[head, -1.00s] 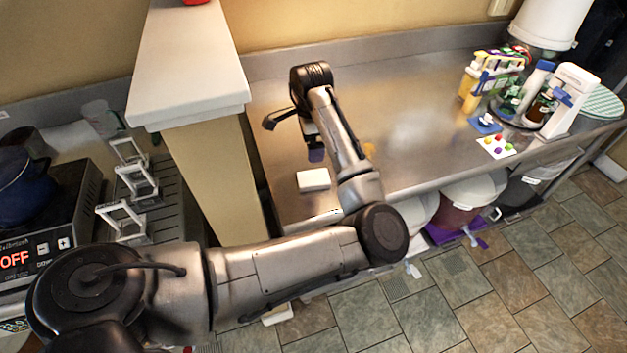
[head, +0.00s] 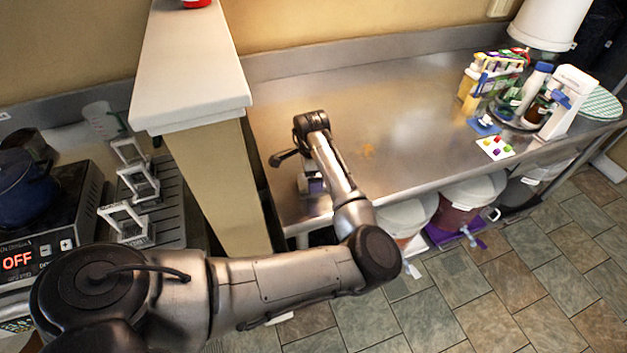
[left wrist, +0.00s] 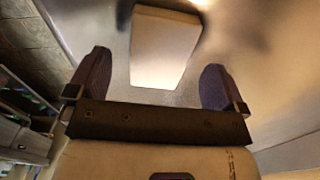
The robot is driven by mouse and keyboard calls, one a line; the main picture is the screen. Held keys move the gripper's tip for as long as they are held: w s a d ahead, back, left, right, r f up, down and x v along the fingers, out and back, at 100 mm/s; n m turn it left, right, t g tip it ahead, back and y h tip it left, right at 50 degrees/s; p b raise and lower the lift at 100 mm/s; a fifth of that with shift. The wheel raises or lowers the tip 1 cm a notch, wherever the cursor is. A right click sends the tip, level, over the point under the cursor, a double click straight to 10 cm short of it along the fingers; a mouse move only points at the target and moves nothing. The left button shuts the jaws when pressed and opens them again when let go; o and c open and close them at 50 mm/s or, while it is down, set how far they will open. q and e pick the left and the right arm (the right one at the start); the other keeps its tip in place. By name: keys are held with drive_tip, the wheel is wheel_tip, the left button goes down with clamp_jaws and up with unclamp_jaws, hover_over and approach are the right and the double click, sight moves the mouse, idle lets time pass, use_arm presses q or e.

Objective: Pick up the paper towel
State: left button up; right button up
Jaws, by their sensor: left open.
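The paper towel (left wrist: 163,47) is a pale, folded rectangular piece lying flat on the steel counter. In the left wrist view it lies ahead of my left gripper (left wrist: 157,82), roughly centred between the two dark purple fingers. The fingers are wide apart, with nothing held between them. In the head view my left gripper (head: 312,186) is low at the counter's front left part, and with the wrist it hides most or all of the towel. My right gripper is not in view.
A beige partition (head: 215,180) with a white top stands left of the gripper. A stove with a blue pot (head: 28,190) is at the far left. Bottles and a white stand (head: 568,100) are at the right. The counter's middle (head: 390,120) is clear.

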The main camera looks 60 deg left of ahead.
use_arm(q)
drive_tip(key=shift+f, duration=1.25)
drive_tip(key=c, duration=1)
drive_tip(key=shift+r, duration=0.1)
drive_tip(key=shift+r, duration=0.5)
wheel_tip(320, 180, up, 3)
drive_tip(key=shift+f, duration=0.2)
drive_tip(key=w+d+r+b, duration=0.2)
drive_tip(key=w+d+r, duration=0.5)
drive_tip(key=d, duration=0.2)
drive_tip(key=shift+r, duration=0.15)
drive_tip(key=shift+w+d, duration=0.1)
